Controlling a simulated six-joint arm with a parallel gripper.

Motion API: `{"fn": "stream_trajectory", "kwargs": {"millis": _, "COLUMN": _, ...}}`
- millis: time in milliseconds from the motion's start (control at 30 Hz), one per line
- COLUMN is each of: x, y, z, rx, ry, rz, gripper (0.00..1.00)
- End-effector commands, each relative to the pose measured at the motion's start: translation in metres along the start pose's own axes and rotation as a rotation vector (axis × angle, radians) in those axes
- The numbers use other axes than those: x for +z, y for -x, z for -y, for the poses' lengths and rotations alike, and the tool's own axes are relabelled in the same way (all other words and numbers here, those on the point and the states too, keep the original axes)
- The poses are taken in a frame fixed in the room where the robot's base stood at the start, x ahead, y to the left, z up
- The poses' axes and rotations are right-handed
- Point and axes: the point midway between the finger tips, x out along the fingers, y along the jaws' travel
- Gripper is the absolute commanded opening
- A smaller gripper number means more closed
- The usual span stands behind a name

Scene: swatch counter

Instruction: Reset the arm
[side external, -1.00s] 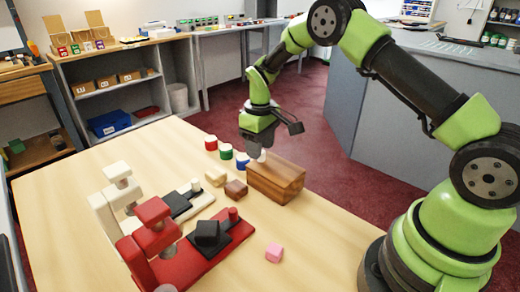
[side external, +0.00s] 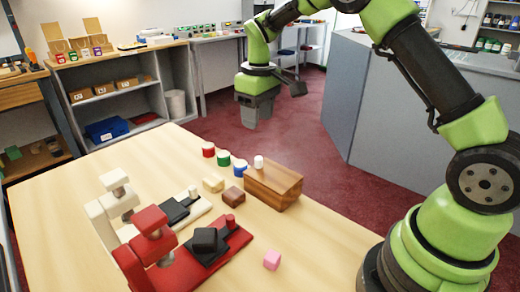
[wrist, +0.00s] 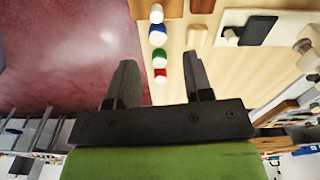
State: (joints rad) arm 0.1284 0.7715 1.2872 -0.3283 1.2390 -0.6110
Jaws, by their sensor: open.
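My gripper (side external: 257,112) hangs in the air beyond the table's far edge, above the red floor. In the wrist view my gripper (wrist: 160,68) has its two fingers well apart with nothing between them. A wooden block (side external: 273,187) sits on the table, below and right of my gripper. A white-topped piece (side external: 258,162) shows at its far left corner; I cannot tell if it stands on the block or behind it. Blue (side external: 240,167), green (side external: 223,159) and red (side external: 208,150) jars with white tops stand in a row beside it.
A red press (side external: 155,250) and a white press (side external: 115,207) stand at the table's left, with dark blocks on their bases. A tan block (side external: 213,184), a brown block (side external: 234,197) and a pink cube (side external: 272,260) lie nearby. A grey counter (side external: 390,130) stands behind right.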

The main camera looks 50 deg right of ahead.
Motion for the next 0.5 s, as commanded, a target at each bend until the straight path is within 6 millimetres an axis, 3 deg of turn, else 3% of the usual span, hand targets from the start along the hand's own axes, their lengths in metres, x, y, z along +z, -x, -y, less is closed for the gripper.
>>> {"fn": "stream_trajectory", "kwargs": {"millis": 167, "x": 0.025, "y": 0.063, "z": 0.022, "rx": -0.009, "ry": -0.077, "rz": -0.115, "gripper": 0.46}}
{"fn": "stream_trajectory", "kwargs": {"millis": 300, "x": 0.060, "y": 0.106, "z": 0.043, "rx": -0.033, "ry": -0.157, "rz": -0.217, "gripper": 0.46}}
{"fn": "stream_trajectory", "kwargs": {"millis": 500, "x": 0.122, "y": 0.144, "z": 0.071, "rx": -0.087, "ry": -0.272, "rz": -0.358, "gripper": 0.46}}
